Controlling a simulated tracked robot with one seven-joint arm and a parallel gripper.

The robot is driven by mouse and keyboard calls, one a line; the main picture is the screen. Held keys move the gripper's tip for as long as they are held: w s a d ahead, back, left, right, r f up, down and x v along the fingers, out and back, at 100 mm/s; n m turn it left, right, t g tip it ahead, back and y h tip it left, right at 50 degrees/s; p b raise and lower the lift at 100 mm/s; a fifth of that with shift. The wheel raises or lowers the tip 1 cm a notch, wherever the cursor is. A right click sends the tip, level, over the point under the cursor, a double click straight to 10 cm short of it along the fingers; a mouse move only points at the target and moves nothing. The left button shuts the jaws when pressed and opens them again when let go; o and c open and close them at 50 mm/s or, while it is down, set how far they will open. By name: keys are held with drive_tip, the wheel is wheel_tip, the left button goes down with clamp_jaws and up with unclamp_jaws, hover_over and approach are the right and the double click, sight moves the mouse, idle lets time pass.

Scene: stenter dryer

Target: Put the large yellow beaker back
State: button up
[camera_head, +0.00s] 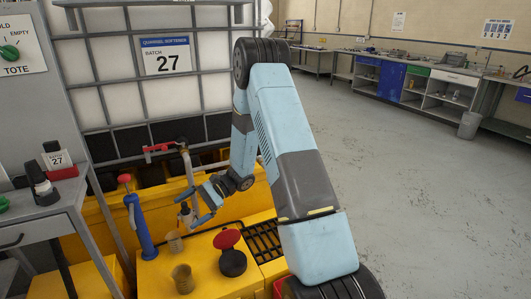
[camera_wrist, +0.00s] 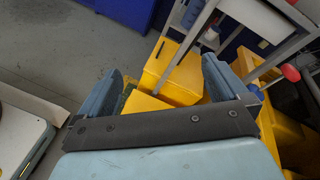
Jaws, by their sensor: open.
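Two yellowish-tan beakers stand on the yellow platform in the head view. The larger-looking beaker (camera_head: 182,278) is at the front, and a smaller beaker (camera_head: 174,241) is behind it. My gripper (camera_head: 189,210) is above and behind them, apart from both, with its fingers spread and nothing held. A small bottle (camera_head: 186,214) shows between the fingers in the picture; its depth relative to them is unclear. In the wrist view my gripper (camera_wrist: 162,67) is open, with yellow surfaces beyond it and no clear beaker between the fingers.
A red-topped black object (camera_head: 231,253) stands right of the beakers, beside a black grate (camera_head: 262,240). A blue upright tool (camera_head: 140,228) stands at left. The caged tote (camera_head: 160,60) with a red-handled valve (camera_head: 160,148) is behind. The floor at right is open.

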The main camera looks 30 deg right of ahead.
drive_tip(key=s+d+r+n+t+h, duration=0.2)
drive_tip(key=s+d+r+n+h, duration=0.1)
drive_tip(key=s+r, duration=0.6)
drive_tip(key=s+d+r+n+t+h, duration=0.3)
drive_tip(key=s+d+r+h, duration=0.2)
drive_tip(key=s+r, duration=0.5)
drive_tip(key=s+d+r+n+t+h, duration=0.2)
drive_tip(key=s+d+r+n+h, duration=0.2)
drive_tip(key=s+r, duration=0.6)
drive_tip(key=shift+d+r+t+h, duration=0.3)
drive_tip(key=shift+d+r+h, duration=0.25)
drive_tip(key=shift+r+h, duration=0.9)
drive_tip(key=shift+r, duration=0.1)
drive_tip(key=shift+c, duration=0.3)
